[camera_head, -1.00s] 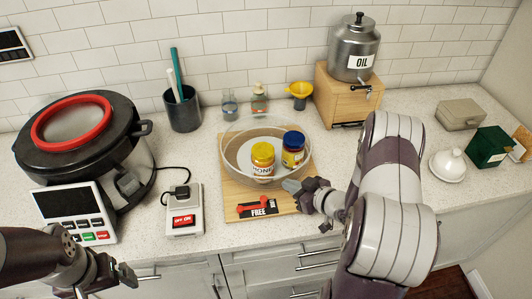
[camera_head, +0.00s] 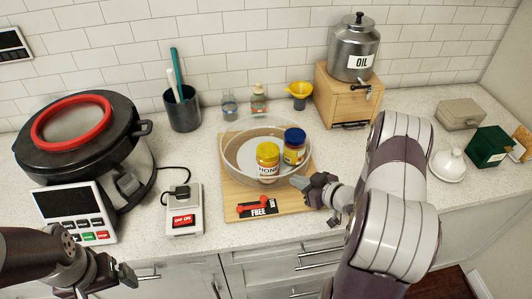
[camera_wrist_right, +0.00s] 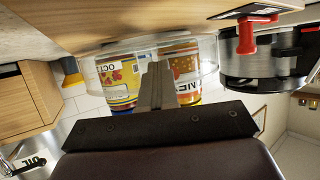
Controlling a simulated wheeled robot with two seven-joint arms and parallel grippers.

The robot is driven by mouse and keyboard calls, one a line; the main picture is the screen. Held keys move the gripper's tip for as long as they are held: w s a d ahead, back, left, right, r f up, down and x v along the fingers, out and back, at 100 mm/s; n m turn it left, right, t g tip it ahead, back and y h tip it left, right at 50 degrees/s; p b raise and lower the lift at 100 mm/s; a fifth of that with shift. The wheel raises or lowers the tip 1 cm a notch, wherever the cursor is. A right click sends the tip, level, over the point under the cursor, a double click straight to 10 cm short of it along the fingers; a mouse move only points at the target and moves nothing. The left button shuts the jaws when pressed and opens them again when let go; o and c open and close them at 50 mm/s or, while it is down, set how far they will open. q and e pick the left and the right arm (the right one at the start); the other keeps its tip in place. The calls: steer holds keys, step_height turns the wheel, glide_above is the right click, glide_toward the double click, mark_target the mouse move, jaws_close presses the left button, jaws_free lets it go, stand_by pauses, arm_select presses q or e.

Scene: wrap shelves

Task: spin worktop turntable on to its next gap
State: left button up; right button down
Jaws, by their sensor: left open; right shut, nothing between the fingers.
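The turntable (camera_head: 237,172) is a clear round tray with a raised rim on a wooden board (camera_head: 237,198). It carries a yellow-lidded honey jar (camera_head: 268,162) at its front and a blue-lidded jar (camera_head: 294,147) at its right; both also show in the right wrist view, the honey jar (camera_wrist_right: 187,68) and the other jar (camera_wrist_right: 117,80). A red lever (camera_head: 254,207) lies by a FREE label at the board's front. My right gripper (camera_head: 312,185) is shut and empty by the turntable's front right rim; contact is unclear. My left gripper (camera_head: 128,276) is open at the front left, away from the turntable.
A large black-lidded pot (camera_head: 80,135) and a control panel (camera_head: 75,213) stand left. A switch box (camera_head: 184,210) sits beside the board. A wooden stand (camera_head: 340,100) with an oil can (camera_head: 354,50) is behind right. A white lidded dish (camera_head: 447,165) is at right.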

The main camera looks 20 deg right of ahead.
mark_target(304, 166)
steer(key=shift+w+d, duration=0.15)
steer(key=shift+d, duration=0.75)
steer(key=shift+w+d, duration=0.25)
steer(key=shift+d, duration=0.25)
steer(key=shift+w+d, duration=0.25)
steer(key=shift+d, duration=0.35)
steer(key=shift+w+d, duration=0.45)
steer(key=shift+d, duration=0.2)
steer(key=shift+w+d, duration=0.15)
steer(key=shift+d, duration=0.1)
